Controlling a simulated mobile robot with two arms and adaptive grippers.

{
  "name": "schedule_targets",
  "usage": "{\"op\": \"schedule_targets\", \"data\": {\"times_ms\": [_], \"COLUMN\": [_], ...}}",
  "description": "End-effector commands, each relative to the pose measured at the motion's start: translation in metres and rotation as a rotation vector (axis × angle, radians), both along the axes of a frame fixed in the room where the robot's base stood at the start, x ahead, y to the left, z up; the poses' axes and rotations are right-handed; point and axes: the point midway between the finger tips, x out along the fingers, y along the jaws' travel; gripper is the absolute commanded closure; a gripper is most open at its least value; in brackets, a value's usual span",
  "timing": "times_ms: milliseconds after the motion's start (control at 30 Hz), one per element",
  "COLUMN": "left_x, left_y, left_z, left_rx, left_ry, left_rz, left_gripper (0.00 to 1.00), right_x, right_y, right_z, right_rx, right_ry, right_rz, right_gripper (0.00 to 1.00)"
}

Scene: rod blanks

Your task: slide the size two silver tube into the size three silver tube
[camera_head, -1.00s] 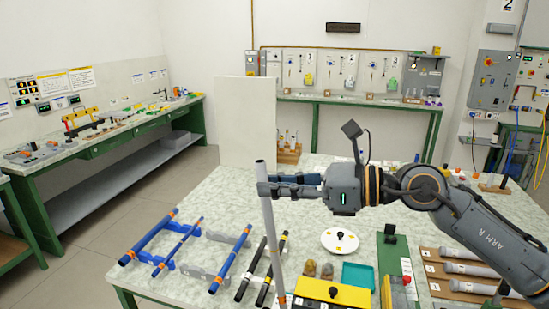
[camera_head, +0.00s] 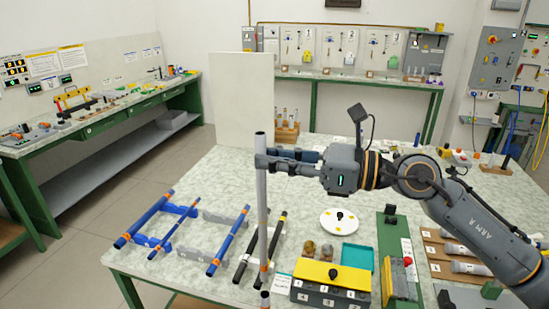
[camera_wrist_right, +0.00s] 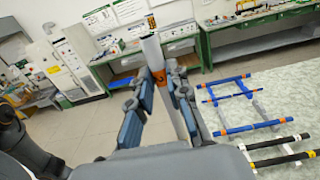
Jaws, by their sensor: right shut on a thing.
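My right gripper (camera_head: 264,161) is shut on a long silver tube (camera_head: 262,205) near its upper end. The tube stands nearly upright in front of the table. In the right wrist view the tube (camera_wrist_right: 152,52) passes between the fingers (camera_wrist_right: 160,88), with an orange band by them. Near its lower end in the head view is a short piece with an orange band (camera_head: 265,296); I cannot tell whether it belongs to this tube. Other silver tubes lie on a brown rack (camera_head: 436,262) at the right; their sizes are not readable. My left gripper is out of view.
Blue rods (camera_head: 228,240) and black rods (camera_head: 272,245) lie on stands at the table's left. A yellow-topped box (camera_head: 318,273), teal tray (camera_head: 357,257) and white disc (camera_head: 339,222) are nearby. A pale panel (camera_head: 242,105) stands behind the gripper.

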Motion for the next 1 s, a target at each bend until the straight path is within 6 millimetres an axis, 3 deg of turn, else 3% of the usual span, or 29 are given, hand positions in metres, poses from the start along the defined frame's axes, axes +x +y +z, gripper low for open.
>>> {"op": "schedule_targets", "data": {"times_ms": [133, 400, 1000], "left_x": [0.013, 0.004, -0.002], "left_y": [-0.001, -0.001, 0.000], "left_z": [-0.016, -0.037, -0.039], "left_rx": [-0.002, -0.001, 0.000], "left_ry": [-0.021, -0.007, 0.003], "left_rz": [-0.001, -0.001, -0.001], "left_gripper": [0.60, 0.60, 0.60], "right_x": [0.000, 0.000, 0.000], "right_y": [0.000, 0.000, 0.000], "right_z": [-0.019, -0.042, -0.045], "right_rx": [0.000, 0.001, 0.000], "right_ry": [0.000, 0.000, 0.000], "right_rz": [0.000, 0.000, 0.000], "right_gripper": [1.00, 1.00, 1.00]}}
